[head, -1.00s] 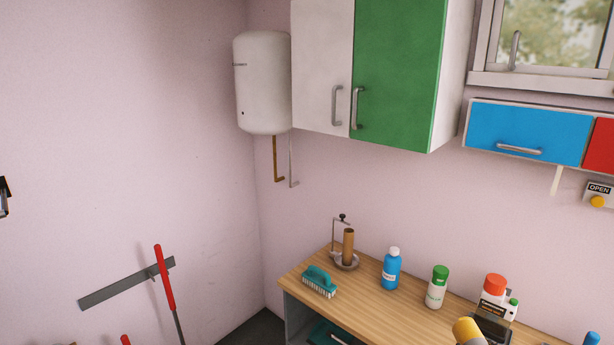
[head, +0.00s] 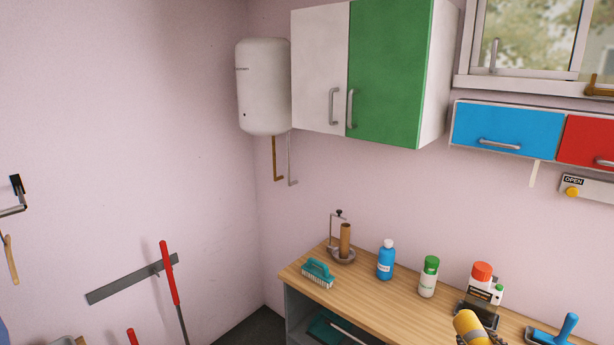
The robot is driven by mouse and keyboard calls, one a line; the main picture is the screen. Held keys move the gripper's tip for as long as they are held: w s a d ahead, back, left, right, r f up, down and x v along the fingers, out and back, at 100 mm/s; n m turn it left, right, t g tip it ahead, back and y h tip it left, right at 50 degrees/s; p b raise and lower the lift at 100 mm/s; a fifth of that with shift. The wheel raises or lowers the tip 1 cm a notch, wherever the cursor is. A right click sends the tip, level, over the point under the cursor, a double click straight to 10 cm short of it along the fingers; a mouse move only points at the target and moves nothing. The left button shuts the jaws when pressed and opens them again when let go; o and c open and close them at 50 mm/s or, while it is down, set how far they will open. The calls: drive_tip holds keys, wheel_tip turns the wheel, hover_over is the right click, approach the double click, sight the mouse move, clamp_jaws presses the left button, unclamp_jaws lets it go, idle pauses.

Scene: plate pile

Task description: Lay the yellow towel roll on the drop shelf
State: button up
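The yellow towel roll (head: 467,326) shows at the bottom edge of the head view, tilted, with its pale end facing up and left. My gripper (head: 484,338) is only partly in view; its dark fingers lie against the roll and appear shut on it. The roll appears in front of the wooden worktop, and its lower part is cut off by the frame. I cannot make out a drop shelf with certainty.
On the worktop (head: 385,296) stand a teal brush (head: 318,271), an upright holder with a brown tube (head: 345,240), a blue bottle (head: 386,262), a green-capped bottle (head: 429,277) and a red-topped container (head: 481,272). Cupboards (head: 388,75) hang above.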

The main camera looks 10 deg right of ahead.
drive_tip(key=w+a+f, duration=0.3)
drive_tip(key=a+f, duration=0.2)
drive_tip(key=a, duration=0.2)
drive_tip(key=w+a+f, duration=0.4)
drive_tip(key=a+f, duration=0.1)
drive_tip(key=a, duration=0.2)
drive_tip(key=a+f+n+y, duration=0.2)
drive_tip(key=a+f, duration=0.2)
drive_tip(key=a, duration=0.5)
drive_tip(key=a+f+n+t+y, duration=0.1)
drive_tip(key=a+f, duration=0.3)
drive_tip(key=a, duration=0.6)
drive_tip(key=shift+s+a+f+n+y, duration=0.2)
drive_tip(key=shift+s+a+n+y, duration=0.15)
drive_tip(key=shift+n+y, duration=0.35)
